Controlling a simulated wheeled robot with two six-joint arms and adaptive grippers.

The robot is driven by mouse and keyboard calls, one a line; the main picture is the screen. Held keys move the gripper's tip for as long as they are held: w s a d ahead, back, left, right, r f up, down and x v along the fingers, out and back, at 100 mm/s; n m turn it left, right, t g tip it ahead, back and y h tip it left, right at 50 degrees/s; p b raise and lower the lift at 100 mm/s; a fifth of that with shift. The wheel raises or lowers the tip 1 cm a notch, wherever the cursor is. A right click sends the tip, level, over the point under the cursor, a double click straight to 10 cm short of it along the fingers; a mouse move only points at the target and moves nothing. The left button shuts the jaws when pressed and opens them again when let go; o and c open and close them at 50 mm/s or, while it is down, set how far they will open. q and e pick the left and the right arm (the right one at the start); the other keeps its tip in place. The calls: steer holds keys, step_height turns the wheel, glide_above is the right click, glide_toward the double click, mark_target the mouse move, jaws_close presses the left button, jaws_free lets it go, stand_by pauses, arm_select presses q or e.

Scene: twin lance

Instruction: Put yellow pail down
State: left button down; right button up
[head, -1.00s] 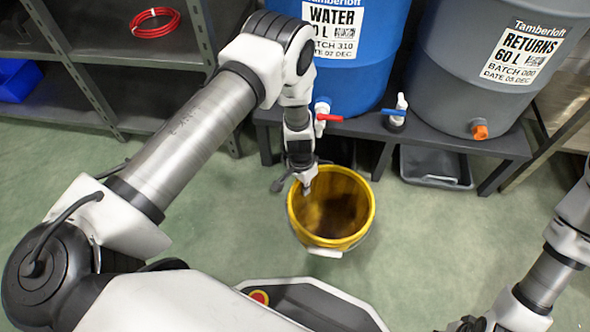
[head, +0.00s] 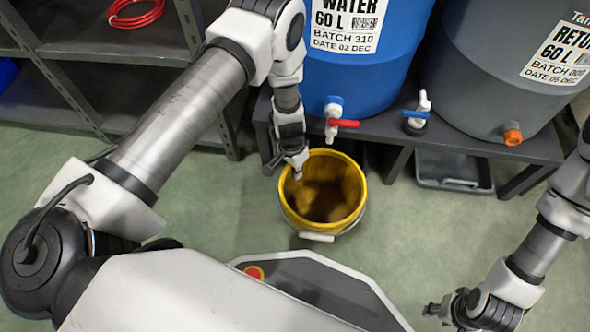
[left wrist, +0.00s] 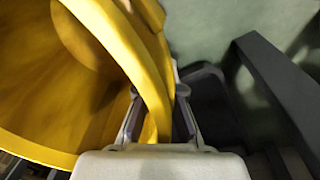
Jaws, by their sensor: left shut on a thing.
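The yellow pail (head: 322,222) is in the middle of the head view, open end up, with a dark brownish inside. My left gripper (head: 297,172) is shut on the pail's rim at its upper left side. In the left wrist view the rim of the yellow pail (left wrist: 140,65) runs between the two fingers of my left gripper (left wrist: 158,120). A pale handle or grip shows at the pail's near side. I cannot tell whether its bottom touches the floor. My right gripper (head: 440,312) is at the lower right, empty and away from the pail; its fingers are too small to judge.
A blue water barrel (head: 365,75) and a grey returns barrel (head: 490,90) stand on a dark low bench (head: 400,135) behind the pail. A grey tray (head: 453,172) lies under the bench. Shelving (head: 150,45) stands at the left. Green floor (head: 410,235) is clear right of the pail.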

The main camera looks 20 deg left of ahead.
arm_select(q)
steer(key=c, duration=1.3)
jaws_free()
steer(key=shift+f, duration=0.15)
step_height(320, 180, up, 12)
steer(key=a+p, duration=0.1)
steer(key=p, duration=0.5)
steer(key=s+a+n, duration=0.1)
steer(key=s, duration=0.6)
steer(key=s+a+n, duration=0.1)
steer(key=s+n, duration=0.1)
steer(key=s, duration=0.6)
steer(key=s+a+n+y, duration=0.1)
steer(key=s, duration=0.7)
steer(key=shift+s+a, duration=0.15)
steer(key=shift+a, duration=0.1)
